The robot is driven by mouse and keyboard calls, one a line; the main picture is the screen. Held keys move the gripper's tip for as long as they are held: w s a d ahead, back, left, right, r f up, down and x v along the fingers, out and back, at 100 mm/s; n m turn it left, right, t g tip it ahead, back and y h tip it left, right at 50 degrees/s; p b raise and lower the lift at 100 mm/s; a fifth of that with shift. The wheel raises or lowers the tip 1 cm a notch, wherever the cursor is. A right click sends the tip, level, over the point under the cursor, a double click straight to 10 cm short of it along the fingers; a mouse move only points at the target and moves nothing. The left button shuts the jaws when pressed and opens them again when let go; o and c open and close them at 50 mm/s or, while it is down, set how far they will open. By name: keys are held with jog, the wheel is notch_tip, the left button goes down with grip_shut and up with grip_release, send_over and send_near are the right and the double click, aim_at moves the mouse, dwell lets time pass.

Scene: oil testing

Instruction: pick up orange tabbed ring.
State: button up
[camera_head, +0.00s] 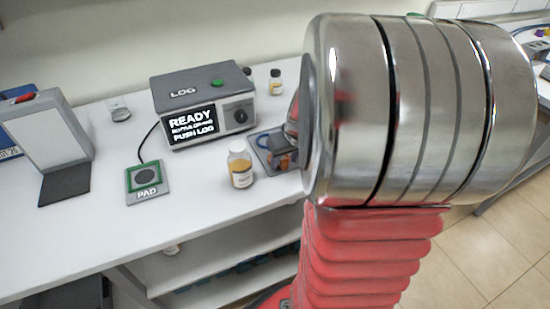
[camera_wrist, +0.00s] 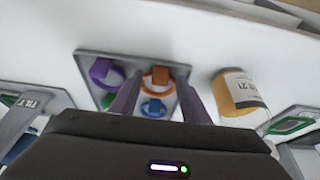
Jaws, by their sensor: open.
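The orange tabbed ring (camera_wrist: 158,76) lies on a grey tray (camera_wrist: 92,56) in the wrist view, its tab towards the top. My gripper (camera_wrist: 159,88) is open, with one finger on each side of the orange ring in the picture. I cannot tell the height gap or whether they touch. A purple tabbed ring (camera_wrist: 105,72) lies to the left and a blue ring (camera_wrist: 153,108) below, partly hidden by my gripper. In the head view my arm covers much of the tray (camera_head: 259,154) and most of my gripper.
A bottle of amber liquid (camera_head: 240,166) stands beside the tray; it also shows in the wrist view (camera_wrist: 238,95). A LOG box (camera_head: 203,103) reads READY. A PAD plate (camera_head: 147,181) lies at the left. A smaller bottle (camera_head: 275,82) stands behind. The bench front is clear.

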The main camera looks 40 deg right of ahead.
jog(key=shift+c, duration=0.4)
grip_shut()
dwell(0.4)
